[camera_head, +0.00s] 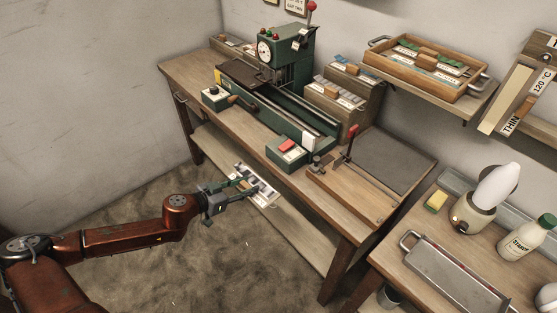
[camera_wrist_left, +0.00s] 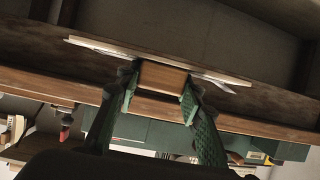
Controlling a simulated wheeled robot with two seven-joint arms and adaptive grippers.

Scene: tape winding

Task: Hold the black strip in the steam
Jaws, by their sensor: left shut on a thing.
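My left gripper (camera_head: 243,184) is shut on the wooden grip block (camera_wrist_left: 163,77) of a thin pale board (camera_head: 265,194). It holds the board in the air in front of the wooden bench. The board has light and dark patches in the head view and shows nearly edge-on in the left wrist view (camera_wrist_left: 92,45). I cannot pick out a black strip for sure. A beige pot (camera_head: 473,214) with a white, plume-like shape (camera_head: 497,186) above it stands on the right table, well away from the gripper. My right gripper is not in view.
The wooden bench (camera_head: 345,213) carries a green machine (camera_head: 288,48), a small green box with a red top (camera_head: 287,152) and a red-knobbed lever (camera_head: 352,132). The right table holds a metal tray (camera_head: 450,275), a yellow sponge (camera_head: 436,201) and a starch bottle (camera_head: 524,238). Floor left of the bench is clear.

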